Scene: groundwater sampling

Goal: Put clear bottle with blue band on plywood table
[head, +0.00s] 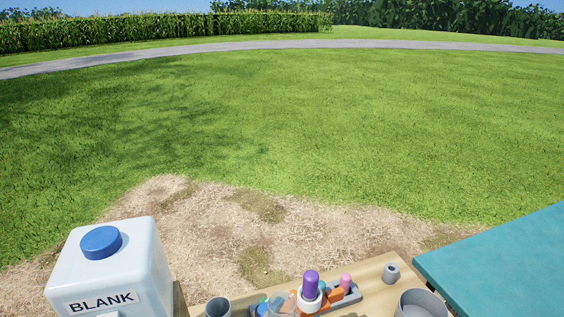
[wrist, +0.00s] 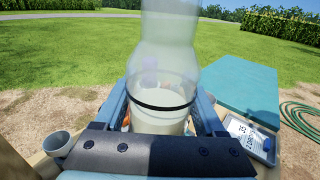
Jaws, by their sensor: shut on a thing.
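My gripper (wrist: 162,103) is shut on a clear bottle (wrist: 166,62) in the wrist view, with one blue finger on each side. The bottle stands roughly upright in the picture and has a thin dark band around it; its base is hidden behind the gripper's dark bar. The plywood table (head: 373,272) shows at the bottom of the head view, with small things on it. I cannot tell whether the bottle touches the table. I cannot pick out my gripper in the head view.
On the plywood are a grey tray (head: 347,300), a purple-capped bottle (head: 310,284), a grey cup (head: 218,307) and a small grey piece (head: 391,273). A white BLANK container (head: 112,265) stands left. A teal table (head: 510,262) is right. A green hose (wrist: 303,118) lies beyond.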

